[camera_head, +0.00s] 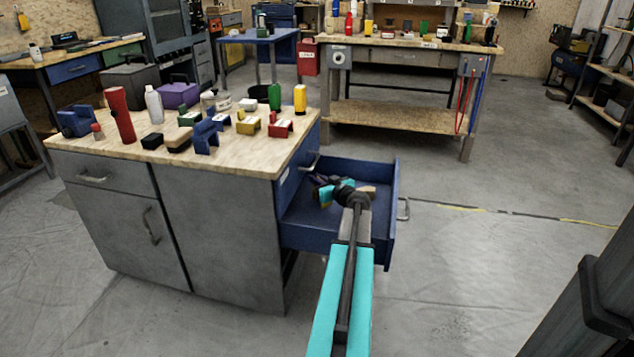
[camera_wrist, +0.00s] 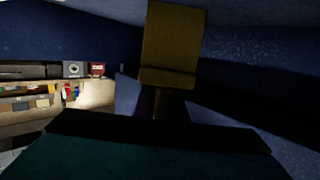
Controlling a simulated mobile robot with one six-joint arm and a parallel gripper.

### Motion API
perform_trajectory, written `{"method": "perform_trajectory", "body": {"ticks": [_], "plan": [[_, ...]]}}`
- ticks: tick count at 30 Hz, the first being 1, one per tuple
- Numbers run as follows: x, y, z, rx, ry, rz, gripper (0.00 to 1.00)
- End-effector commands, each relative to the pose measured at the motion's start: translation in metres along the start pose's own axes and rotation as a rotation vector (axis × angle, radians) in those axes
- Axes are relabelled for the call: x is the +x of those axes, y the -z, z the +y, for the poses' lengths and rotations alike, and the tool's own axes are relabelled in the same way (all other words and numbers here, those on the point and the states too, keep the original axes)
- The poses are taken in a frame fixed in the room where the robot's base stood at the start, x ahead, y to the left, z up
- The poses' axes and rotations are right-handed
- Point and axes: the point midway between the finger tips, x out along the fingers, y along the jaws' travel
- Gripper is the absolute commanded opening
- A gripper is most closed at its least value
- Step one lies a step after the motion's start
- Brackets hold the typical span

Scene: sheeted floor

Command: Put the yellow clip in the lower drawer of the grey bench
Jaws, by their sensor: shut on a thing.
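The grey bench (camera_head: 225,225) has a wooden top and stands at the left in the head view. A blue drawer (camera_head: 393,235) is pulled out on its right side, below another handle. My gripper (camera_head: 328,190) is inside the opening of this drawer, near the bench side. It is shut on the yellow clip (camera_wrist: 168,45), which shows dark yellow in the wrist view with blue surfaces around it. In the head view the clip is mostly hidden by my arm and wrist. I cannot tell whether the clip touches the drawer floor.
A brownish thing (camera_head: 367,190) lies in the drawer beside my wrist. Several tools and blocks, including a red cylinder (camera_head: 119,115) and a yellow bottle (camera_head: 300,98), stand on the bench top. Open floor (camera_head: 480,260) lies to the right. Another workbench (camera_head: 400,105) stands behind.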

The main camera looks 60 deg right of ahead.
Motion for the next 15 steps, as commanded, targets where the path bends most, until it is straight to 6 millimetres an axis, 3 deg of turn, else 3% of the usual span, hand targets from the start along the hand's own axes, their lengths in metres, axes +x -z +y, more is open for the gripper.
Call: {"method": "perform_trajectory", "body": {"ticks": [14,15], "plan": [[0.0009,-0.0074,-0.0003,0.002,0.001,-0.004,0.00],[0.0010,-0.0081,-0.0003,0.002,0.001,-0.004,0.17]]}}
